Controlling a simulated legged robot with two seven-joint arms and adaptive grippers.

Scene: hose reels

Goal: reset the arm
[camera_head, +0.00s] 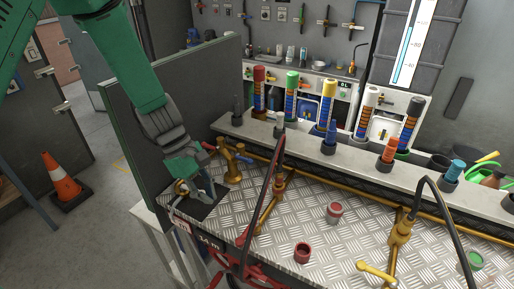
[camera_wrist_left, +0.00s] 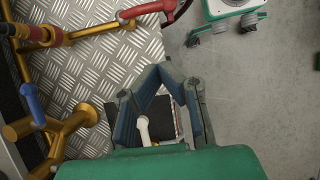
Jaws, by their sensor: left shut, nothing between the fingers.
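My left arm comes in from the upper left in the head view, with green links and a dark grey wrist. My left gripper (camera_head: 203,190) points down over the left corner of the metal table. It also shows in the left wrist view (camera_wrist_left: 158,74), its dark fingers closed together with nothing held. Beneath it is a black square patch (camera_wrist_left: 164,116) with a small white-tipped part on it. A brass valve fitting (camera_head: 231,163) stands just right of the gripper. My right gripper is in neither view.
The diamond-plate table (camera_head: 330,250) carries red caps (camera_head: 303,252), brass pipework (camera_head: 402,232) and dark hoses. A grey ledge behind holds several coloured cylinders (camera_head: 291,92). A green panel (camera_head: 150,115) stands left of the table. An orange cone (camera_head: 62,180) stands on the floor.

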